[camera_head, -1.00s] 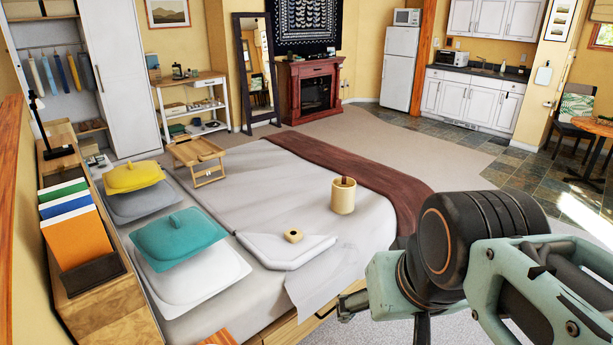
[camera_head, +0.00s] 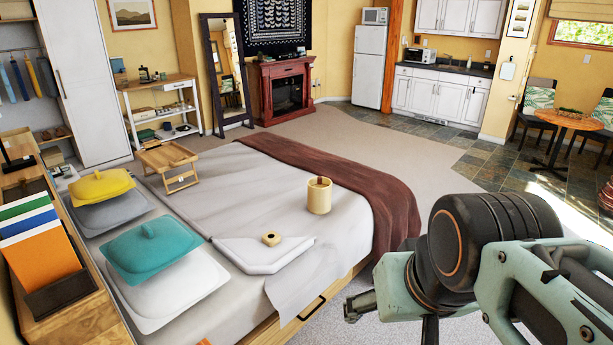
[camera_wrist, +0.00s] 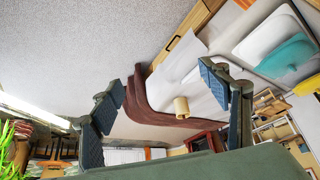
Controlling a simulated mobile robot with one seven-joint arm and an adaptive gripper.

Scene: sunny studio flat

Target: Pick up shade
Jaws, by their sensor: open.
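A cream cylinder with a brown knob-like piece on top (camera_head: 319,197) stands upright on the bed; it may be the shade, but I cannot be sure. It also shows in the wrist view (camera_wrist: 181,106), between my fingers in the picture but well beyond them. My gripper (camera_wrist: 157,98) is open with nothing between its fingers. In the head view my gripper (camera_head: 358,305) is at the lower right, off the bed's near side and apart from the cylinder.
A brown throw (camera_head: 350,180) crosses the bed. Carpet (camera_head: 425,165) beyond is clear.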

